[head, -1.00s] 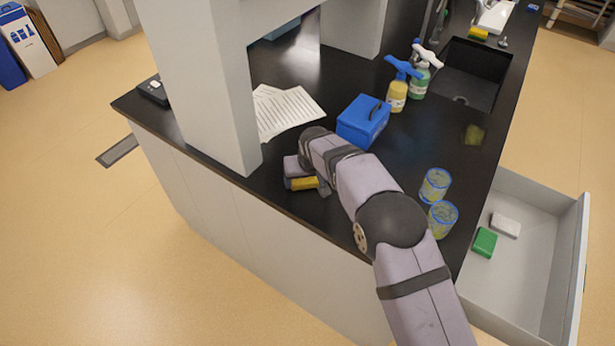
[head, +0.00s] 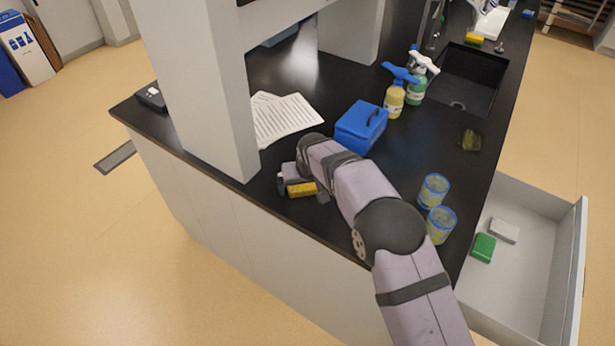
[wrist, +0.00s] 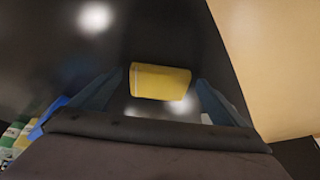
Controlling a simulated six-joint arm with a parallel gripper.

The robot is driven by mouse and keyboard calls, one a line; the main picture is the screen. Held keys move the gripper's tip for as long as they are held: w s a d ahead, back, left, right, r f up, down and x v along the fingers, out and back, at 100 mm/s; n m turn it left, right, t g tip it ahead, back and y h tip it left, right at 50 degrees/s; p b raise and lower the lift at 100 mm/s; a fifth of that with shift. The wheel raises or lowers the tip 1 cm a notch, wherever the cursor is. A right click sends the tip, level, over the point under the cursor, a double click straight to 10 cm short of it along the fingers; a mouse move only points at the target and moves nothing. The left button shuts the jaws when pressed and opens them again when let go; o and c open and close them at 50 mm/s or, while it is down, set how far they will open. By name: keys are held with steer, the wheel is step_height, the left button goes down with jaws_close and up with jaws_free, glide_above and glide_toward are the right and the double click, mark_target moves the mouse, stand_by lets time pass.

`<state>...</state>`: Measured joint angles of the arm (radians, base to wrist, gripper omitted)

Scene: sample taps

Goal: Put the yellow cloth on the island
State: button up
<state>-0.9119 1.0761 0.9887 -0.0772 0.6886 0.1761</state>
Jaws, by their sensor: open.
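The yellow cloth (head: 301,189), a small folded block, lies on the black top of the island (head: 285,215) near its front edge. In the wrist view the cloth (wrist: 160,81) sits between and just beyond the two fingers, with dark gaps on both sides. My gripper (wrist: 160,92) is open and empty. In the head view my gripper (head: 302,184) is right at the cloth and its wrist partly covers the view there.
A blue box (head: 361,127), papers (head: 283,118) and two blue-rimmed jars (head: 437,207) stand around my arm. A grey pillar (head: 205,100) rises close to the left. An open drawer (head: 525,262) juts out at the right. Spray bottles (head: 405,88) stand farther back.

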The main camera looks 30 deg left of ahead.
steer(key=b+v, duration=0.3)
steer(key=v, duration=0.9)
stand_by(0.3)
steer(key=w+d+r+m+g+h+p, duration=0.1)
steer(key=d+r+m+p, duration=0.15)
steer(key=d, duration=1.15)
steer(key=w+d+r+m+h+p, duration=0.1)
steer(key=d+r+m+p, duration=0.15)
steer(key=d, duration=1.05)
steer(key=s+d+m+g+h+p, duration=0.1)
steer(key=s+d+m+p, duration=0.3)
steer(key=s+d, duration=1.4)
steer(key=d+g+p, duration=0.1)
steer(key=d+p, duration=0.1)
steer(key=d, duration=0.1)
steer(key=shift+p, duration=0.35)
steer(key=shift+r, duration=0.1)
steer(key=shift+c, duration=0.7)
